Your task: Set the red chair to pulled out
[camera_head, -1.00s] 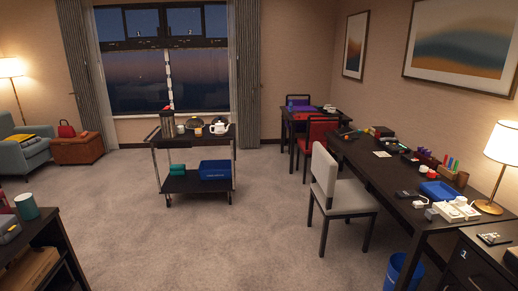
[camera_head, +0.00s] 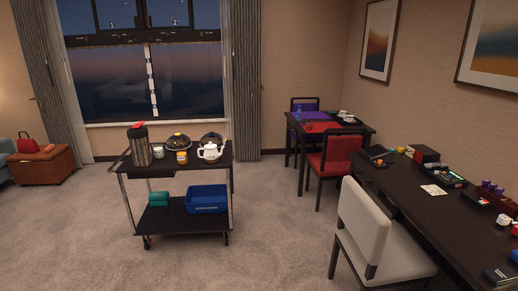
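The red chair (camera_head: 334,158) has a red back and seat with a dark frame. It stands at the near side of a small dark table (camera_head: 363,129) by the right wall, its back toward me. It is close to the table, and its back hides part of the table's front edge. A red placemat (camera_head: 318,127) lies on the table near it. The desk and a white chair stand to its right and in front. Neither of my grippers is in view.
A white chair (camera_head: 364,227) stands nearer me beside the long dark desk (camera_head: 440,210). A black trolley (camera_head: 217,163) with a teapot, a flask and a blue bin stands left of centre. A purple chair (camera_head: 304,104) is behind the small table. Carpet between trolley and chairs is clear.

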